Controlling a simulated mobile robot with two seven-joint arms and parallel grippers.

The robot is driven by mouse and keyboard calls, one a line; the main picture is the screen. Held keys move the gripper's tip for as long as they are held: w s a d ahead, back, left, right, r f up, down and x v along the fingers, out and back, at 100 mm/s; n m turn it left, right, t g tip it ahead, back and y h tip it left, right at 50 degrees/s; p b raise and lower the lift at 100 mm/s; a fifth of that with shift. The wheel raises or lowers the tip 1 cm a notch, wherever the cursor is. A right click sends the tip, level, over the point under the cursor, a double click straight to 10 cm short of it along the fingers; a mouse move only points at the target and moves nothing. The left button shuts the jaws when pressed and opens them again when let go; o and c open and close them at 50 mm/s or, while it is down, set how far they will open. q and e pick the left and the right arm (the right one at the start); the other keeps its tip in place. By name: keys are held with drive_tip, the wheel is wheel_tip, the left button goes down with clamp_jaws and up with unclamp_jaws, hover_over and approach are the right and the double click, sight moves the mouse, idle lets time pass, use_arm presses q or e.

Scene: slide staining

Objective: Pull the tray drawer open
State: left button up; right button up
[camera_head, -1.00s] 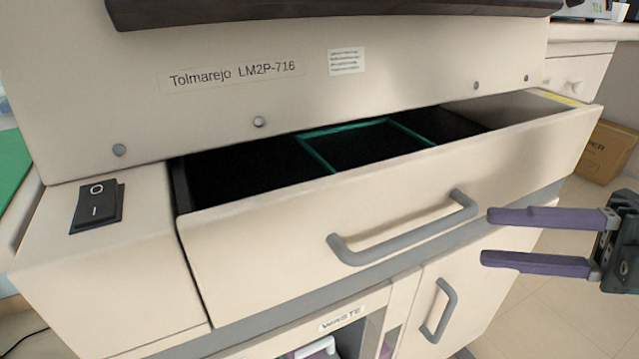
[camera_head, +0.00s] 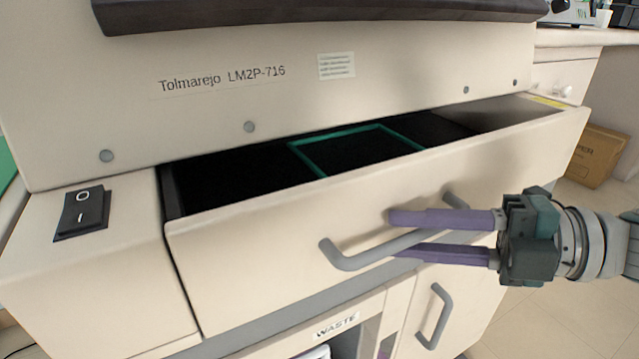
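The tray drawer (camera_head: 300,245) is partly open in the head view. Its dark inside shows a green-edged frame (camera_head: 350,148). A grey bar handle (camera_head: 352,258) runs across its front. My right gripper (camera_head: 392,234) comes in from the right with its two purple fingers apart, one above and one below the handle bar. A gap shows between the fingers and the bar, so it is not clamped. The fingers hide part of the handle. My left gripper is not in view.
The cream machine body (camera_head: 400,70) overhangs the drawer. A black rocker switch (camera_head: 82,211) is at the left. Below are a waste opening (camera_head: 338,326) and a cabinet door handle (camera_head: 434,315). A cardboard box (camera_head: 597,155) stands on the floor at right.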

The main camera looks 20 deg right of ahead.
clamp_jaws()
idle(1.1)
